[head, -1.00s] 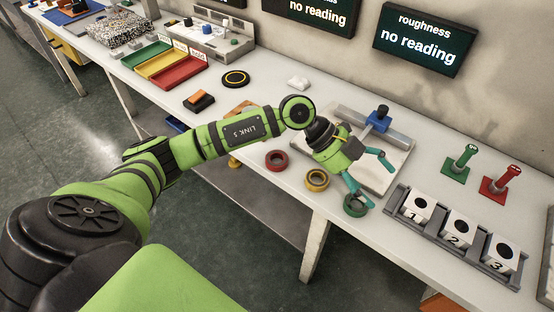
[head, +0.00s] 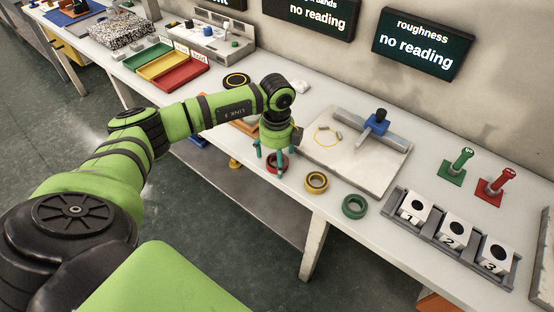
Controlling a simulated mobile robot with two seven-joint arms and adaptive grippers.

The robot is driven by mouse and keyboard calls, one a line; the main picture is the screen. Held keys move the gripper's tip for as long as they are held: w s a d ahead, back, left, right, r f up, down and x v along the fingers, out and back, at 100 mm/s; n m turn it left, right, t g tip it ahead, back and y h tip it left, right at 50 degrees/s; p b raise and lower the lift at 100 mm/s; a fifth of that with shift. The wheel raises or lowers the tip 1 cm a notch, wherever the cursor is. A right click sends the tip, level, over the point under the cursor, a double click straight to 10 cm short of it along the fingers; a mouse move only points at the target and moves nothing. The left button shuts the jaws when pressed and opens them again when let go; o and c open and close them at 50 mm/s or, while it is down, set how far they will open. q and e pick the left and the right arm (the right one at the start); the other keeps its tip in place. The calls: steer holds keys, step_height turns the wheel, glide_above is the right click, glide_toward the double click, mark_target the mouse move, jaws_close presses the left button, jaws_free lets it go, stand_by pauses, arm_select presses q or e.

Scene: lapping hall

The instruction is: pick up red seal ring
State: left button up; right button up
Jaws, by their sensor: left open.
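The red seal ring (head: 284,168) lies on the white bench near its front edge. My left gripper (head: 271,166) points down over it, with its teal fingers open around or just beside the ring. The fingers and gripper body hide part of the ring, and I cannot tell whether they touch it. A yellow ring (head: 316,182) and a green ring (head: 354,206) lie in a row to the right of it. My right gripper is not in view.
A pale plate with a blue-knobbed fixture (head: 376,124) lies behind the rings. Coloured trays (head: 168,66) are at the far left.

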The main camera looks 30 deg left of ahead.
arm_select(q)
steer(key=shift+f, duration=0.3)
steer(key=c, duration=1.3)
steer(key=shift+o, duration=0.2)
steer(key=shift+r, duration=0.1)
